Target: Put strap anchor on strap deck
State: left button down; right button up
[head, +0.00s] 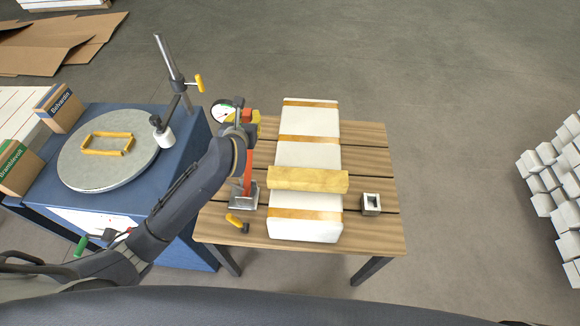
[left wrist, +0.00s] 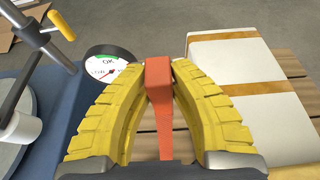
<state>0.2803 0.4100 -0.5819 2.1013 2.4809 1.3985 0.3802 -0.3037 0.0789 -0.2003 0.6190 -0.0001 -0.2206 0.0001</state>
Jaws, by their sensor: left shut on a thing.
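My left gripper (head: 252,120) has yellow ridged fingers, which also show in the left wrist view (left wrist: 160,80). They are shut on an orange-red bar (left wrist: 158,75), its end between the fingertips. An orange-red lever (head: 249,165) shows below the wrist, above a grey metal base (head: 243,198); the wrist hides whether it joins the held bar. A small grey metal block with a square opening (head: 370,204) sits on the slatted wooden table (head: 385,165), right of the strapped white box (head: 308,118). I cannot tell which part is the strap anchor or strap deck. My right gripper is not in view.
A wooden block (head: 308,179) lies across the white box. A round gauge (head: 222,110) stands at the table's left edge. A blue bench (head: 185,195) holds a round grey plate (head: 105,158) and an upright metal post (head: 168,60). The table's right strip is mostly clear.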

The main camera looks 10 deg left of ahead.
pick_arm(q)
notch_tip(320, 180, down, 20)
jog(key=shift+r, duration=0.2)
dwell(0.5)
jog(key=shift+f, duration=0.15)
jog(key=c, duration=1.3)
grip_release()
jog(key=shift+a, duration=0.1)
jog(key=v, duration=1.2)
jog(key=shift+r, duration=0.2)
